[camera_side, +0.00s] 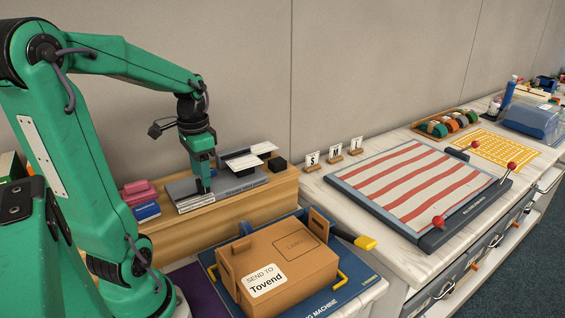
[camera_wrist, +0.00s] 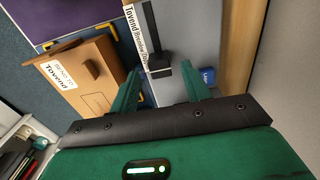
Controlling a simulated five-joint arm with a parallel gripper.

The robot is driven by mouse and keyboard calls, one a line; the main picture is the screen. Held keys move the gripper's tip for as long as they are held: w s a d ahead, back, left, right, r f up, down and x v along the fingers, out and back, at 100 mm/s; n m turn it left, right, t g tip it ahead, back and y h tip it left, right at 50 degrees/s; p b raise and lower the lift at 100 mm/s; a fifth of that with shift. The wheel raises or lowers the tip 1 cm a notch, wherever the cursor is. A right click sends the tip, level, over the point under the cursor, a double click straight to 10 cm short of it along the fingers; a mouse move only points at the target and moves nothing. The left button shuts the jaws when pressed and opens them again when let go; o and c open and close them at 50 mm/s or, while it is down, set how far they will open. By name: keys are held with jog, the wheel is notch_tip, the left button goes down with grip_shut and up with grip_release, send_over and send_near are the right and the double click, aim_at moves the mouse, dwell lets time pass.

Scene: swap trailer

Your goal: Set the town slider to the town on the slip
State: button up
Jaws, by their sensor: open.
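The slip (camera_side: 267,280) on the brown carton (camera_side: 307,278) reads "SEND TO Tovend"; it also shows in the wrist view (camera_wrist: 62,72). The town slider is a grey unit (camera_side: 239,187) with a dark slot and a white strip of town names (camera_wrist: 134,35). Tovend is at the strip's upper end in the wrist view, then what looks like Brindley and further names, partly hidden. The black slider knob (camera_wrist: 160,68) is well down the slot from Tovend. My gripper (camera_side: 204,190) is open and pointing down over the unit, its fingers on either side of the knob. I cannot tell whether they touch it.
The unit sits on a wooden ledge (camera_side: 283,187) with red and blue blocks (camera_side: 145,211) to its left and a black block (camera_side: 277,164) to its right. The carton stands in front on a blue base (camera_side: 355,289). A striped board (camera_side: 416,183) lies farther right.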

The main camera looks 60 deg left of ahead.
jog(key=shift+f, duration=1.15)
jog(key=shift+c, duration=0.2)
grip_shut()
jog(key=shift+s, duration=3.25)
jog(key=shift+o, duration=0.2)
grip_release()
jog(key=shift+r, duration=0.1)
notch_tip(320, 180, up, 8)
